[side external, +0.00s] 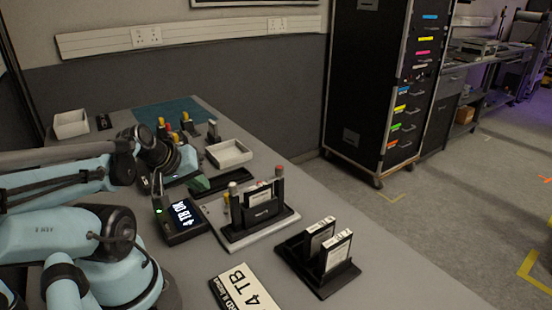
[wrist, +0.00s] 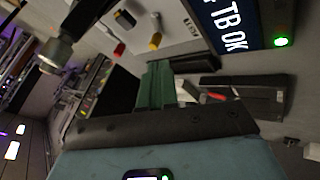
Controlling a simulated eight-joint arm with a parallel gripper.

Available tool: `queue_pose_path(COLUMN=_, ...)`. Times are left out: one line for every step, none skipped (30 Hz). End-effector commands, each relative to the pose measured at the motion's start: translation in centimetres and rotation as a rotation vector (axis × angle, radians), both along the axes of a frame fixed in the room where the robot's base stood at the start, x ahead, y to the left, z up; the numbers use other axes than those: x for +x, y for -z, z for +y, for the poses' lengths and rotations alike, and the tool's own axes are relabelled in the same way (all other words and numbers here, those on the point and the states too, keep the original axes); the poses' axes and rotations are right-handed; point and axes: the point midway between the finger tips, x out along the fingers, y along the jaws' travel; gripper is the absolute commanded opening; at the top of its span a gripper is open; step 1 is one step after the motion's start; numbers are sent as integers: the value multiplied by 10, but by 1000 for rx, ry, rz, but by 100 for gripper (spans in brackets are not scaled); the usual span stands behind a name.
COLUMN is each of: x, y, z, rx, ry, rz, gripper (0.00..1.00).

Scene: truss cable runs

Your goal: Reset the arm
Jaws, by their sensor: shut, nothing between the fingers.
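My gripper (wrist: 157,72) shows in the wrist view as two green fingers pressed together, with nothing between them. In the side external view my arm reaches in from the left, low over the bench (side external: 400,280). Its wrist is behind a small black display unit (side external: 183,220) with white "4 TB OK" text. The display unit also shows at the upper right of the wrist view (wrist: 225,25), with a lit green light. The fingers are apart from it.
A black holder (side external: 262,208) with upright drives and posts stands right of the display. A second black rack (side external: 322,270) holds two drives. A white tray (side external: 229,153) and several coloured-capped posts stand behind. The right front bench is clear.

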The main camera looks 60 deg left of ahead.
Motion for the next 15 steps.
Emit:
queue_pose_path(x=5, y=-2, z=-3, rx=13, ry=29, rz=1, gripper=0)
queue_pose_path(x=9, y=-3, z=-5, rx=24, ry=52, rz=2, gripper=0)
queue_pose_path(x=16, y=-6, z=-9, rx=45, ry=89, rz=2, gripper=0)
queue_pose_path(x=22, y=-9, z=-13, rx=63, ry=122, rz=1, gripper=0)
queue_pose_path(x=29, y=-11, z=-17, rx=83, ry=160, rz=0, gripper=0)
queue_pose_path(x=38, y=-15, z=-24, rx=113, ry=214, rz=-3, gripper=0)
queue_pose_path(x=45, y=-18, z=-29, rx=136, ry=256, rz=-7, gripper=0)
queue_pose_path(x=52, y=-21, z=-35, rx=159, ry=295, rz=-10, gripper=0)
queue_pose_path(x=61, y=-26, z=-42, rx=188, ry=344, rz=-17, gripper=0)
queue_pose_path(x=67, y=-28, z=-48, rx=208, ry=380, rz=-21, gripper=0)
queue_pose_path(x=72, y=-31, z=-54, rx=227, ry=415, rz=-25, gripper=0)
queue_pose_path(x=78, y=-34, z=-62, rx=248, ry=460, rz=-25, gripper=0)
queue_pose_path(x=81, y=-35, z=-69, rx=263, ry=495, rz=-20, gripper=0)
queue_pose_path(x=83, y=-36, z=-76, rx=275, ry=531, rz=-13, gripper=0)
queue_pose_path(x=85, y=-37, z=-85, rx=292, ry=581, rz=1, gripper=0)
